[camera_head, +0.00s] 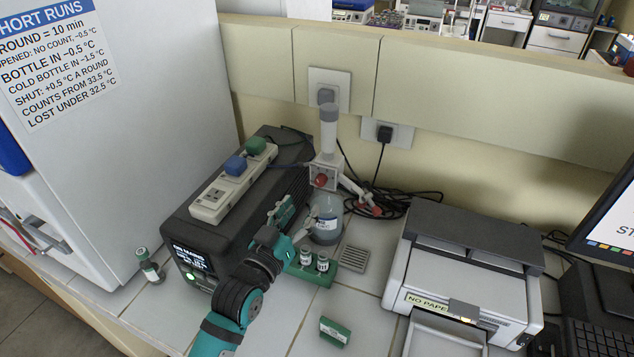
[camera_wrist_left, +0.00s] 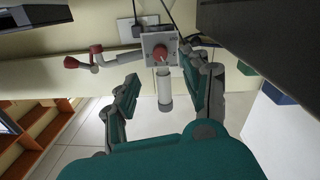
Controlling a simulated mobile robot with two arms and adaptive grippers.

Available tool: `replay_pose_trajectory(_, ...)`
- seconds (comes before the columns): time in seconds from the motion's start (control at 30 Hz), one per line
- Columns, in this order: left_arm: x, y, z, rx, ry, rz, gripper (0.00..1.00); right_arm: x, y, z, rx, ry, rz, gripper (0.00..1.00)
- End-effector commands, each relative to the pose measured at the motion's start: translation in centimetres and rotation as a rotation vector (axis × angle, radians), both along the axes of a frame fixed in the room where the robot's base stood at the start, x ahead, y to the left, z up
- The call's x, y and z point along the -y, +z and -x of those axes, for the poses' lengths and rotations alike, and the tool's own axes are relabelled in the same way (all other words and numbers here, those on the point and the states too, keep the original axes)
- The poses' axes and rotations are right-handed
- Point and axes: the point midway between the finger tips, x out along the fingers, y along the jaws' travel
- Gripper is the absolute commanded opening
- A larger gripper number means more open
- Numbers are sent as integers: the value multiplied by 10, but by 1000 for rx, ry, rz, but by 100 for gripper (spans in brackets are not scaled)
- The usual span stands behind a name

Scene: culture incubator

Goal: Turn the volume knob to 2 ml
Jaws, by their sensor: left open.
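The bottle-top dispenser (camera_head: 325,172) has a white body, a grey-capped upright cylinder and a red volume knob (camera_head: 321,181) on its front. It sits on a clear bottle (camera_head: 327,222) with a label. My left gripper (camera_head: 303,212) is open and empty in front of the dispenser, a little below the knob in the head view. In the left wrist view the picture is inverted, and the knob (camera_wrist_left: 161,53) lies ahead of the gap between the spread fingers (camera_wrist_left: 163,85), apparently untouched. The knob's scale is too small to read. My right gripper is not in view.
A dark box (camera_head: 185,225) with a power strip (camera_head: 232,185) stands left of the dispenser. A green rack (camera_head: 345,277) with small vials sits in front. The dispenser's spout with a red tip (camera_head: 375,210) points right, near black cables. A printer (camera_head: 465,270) stands further right.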

Motion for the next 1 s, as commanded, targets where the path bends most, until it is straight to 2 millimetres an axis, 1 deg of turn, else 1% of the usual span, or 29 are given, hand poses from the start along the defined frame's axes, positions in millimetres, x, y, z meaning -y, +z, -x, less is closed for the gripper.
replay_pose_trajectory(0.03, 5, 3, -11, 0, 0, 1, 48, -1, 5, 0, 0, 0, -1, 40)
replay_pose_trajectory(0.2, 21, 3, -43, 0, -1, 0, 48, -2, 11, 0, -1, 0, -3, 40)
replay_pose_trajectory(0.3, 28, 2, -58, 0, -1, 0, 48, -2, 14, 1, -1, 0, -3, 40)
replay_pose_trajectory(0.4, 33, 1, -69, 0, -1, -1, 48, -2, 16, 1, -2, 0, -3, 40)
replay_pose_trajectory(0.6, 37, 0, -78, -1, -1, 0, 48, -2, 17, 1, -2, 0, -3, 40)
replay_pose_trajectory(0.87, 37, 0, -79, -1, -1, 0, 48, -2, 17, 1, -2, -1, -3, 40)
replay_pose_trajectory(0.97, 37, 0, -79, -1, 0, 0, 36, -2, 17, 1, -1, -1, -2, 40)
replay_pose_trajectory(1.0, 37, 0, -79, -1, 0, 0, 31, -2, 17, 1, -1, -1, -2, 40)
